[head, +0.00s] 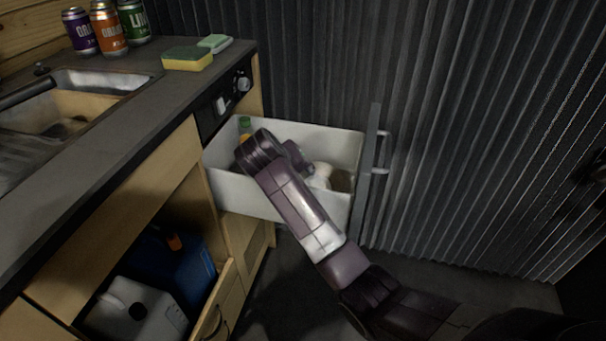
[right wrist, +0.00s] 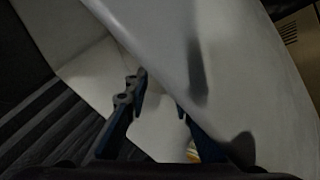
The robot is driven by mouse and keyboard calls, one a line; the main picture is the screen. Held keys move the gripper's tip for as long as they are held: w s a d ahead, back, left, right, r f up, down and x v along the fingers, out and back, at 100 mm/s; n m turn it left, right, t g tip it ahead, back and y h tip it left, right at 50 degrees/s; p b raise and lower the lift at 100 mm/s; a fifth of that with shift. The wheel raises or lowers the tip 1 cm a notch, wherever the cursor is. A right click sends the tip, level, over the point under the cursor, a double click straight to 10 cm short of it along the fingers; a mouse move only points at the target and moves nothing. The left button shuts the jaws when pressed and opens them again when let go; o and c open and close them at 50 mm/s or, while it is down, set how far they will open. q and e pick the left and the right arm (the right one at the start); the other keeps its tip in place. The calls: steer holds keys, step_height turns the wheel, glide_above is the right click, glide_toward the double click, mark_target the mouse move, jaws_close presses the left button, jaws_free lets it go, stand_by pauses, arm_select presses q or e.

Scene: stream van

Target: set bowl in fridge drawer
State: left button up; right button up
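The open fridge drawer (head: 345,145) is white inside and holds a few things. My right arm reaches over its front wall from below, and the wrist bends down inside. The right gripper's fingers are hidden in the head view. In the right wrist view my right gripper (right wrist: 160,108) shows two dark fingers with a gap between the tips. A large pale curved surface (right wrist: 235,70) lies close to the right finger; I cannot tell whether it is the bowl or the drawer wall. I cannot clearly make out the bowl. My left gripper is not in view.
A green-capped bottle (head: 245,124) and a white object (head: 321,174) are in the drawer. Cans (head: 108,30) and a sponge (head: 187,58) stand on the counter beside a sink (head: 100,80). A white jug (head: 140,308) sits in the open cupboard below. A ridged wall closes the back.

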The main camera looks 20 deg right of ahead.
steer(key=shift+w+r+b, duration=0.1)
steer(key=shift+r+b, duration=0.35)
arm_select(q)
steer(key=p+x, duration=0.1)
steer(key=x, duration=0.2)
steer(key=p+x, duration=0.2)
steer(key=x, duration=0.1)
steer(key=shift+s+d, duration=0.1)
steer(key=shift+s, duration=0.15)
arm_select(e)
steer(key=v, duration=1.2)
steer(key=shift+r, duration=0.15)
